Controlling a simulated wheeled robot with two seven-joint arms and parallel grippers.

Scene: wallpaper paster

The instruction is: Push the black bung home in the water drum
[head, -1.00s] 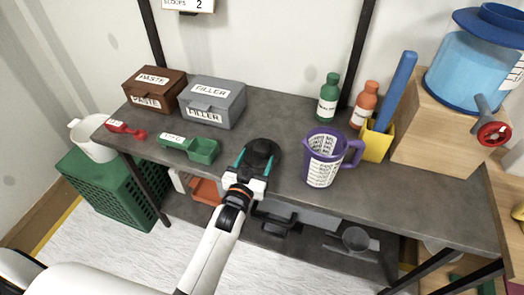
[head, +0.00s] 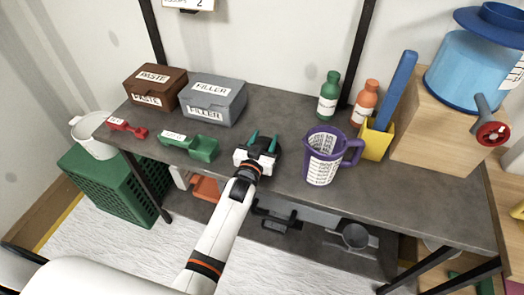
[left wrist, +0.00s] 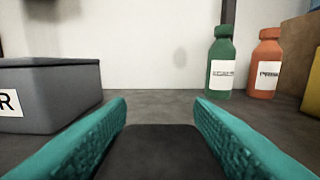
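The water drum (head: 462,75) is a clear blue barrel with a blue top, at the far right in the head view. A grey tap with a red handle (head: 493,132) sits at its lower front. I cannot make out a black bung on the drum. My left gripper (head: 264,137) is above the front of the bench, left of the purple jug, far from the drum. Its teal fingers stand wide apart in the left wrist view (left wrist: 160,125). A dark block shows between them; I cannot tell whether it is the bung or part of my gripper. My right gripper is out of view.
The purple jug (head: 321,158) stands right of my left gripper.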

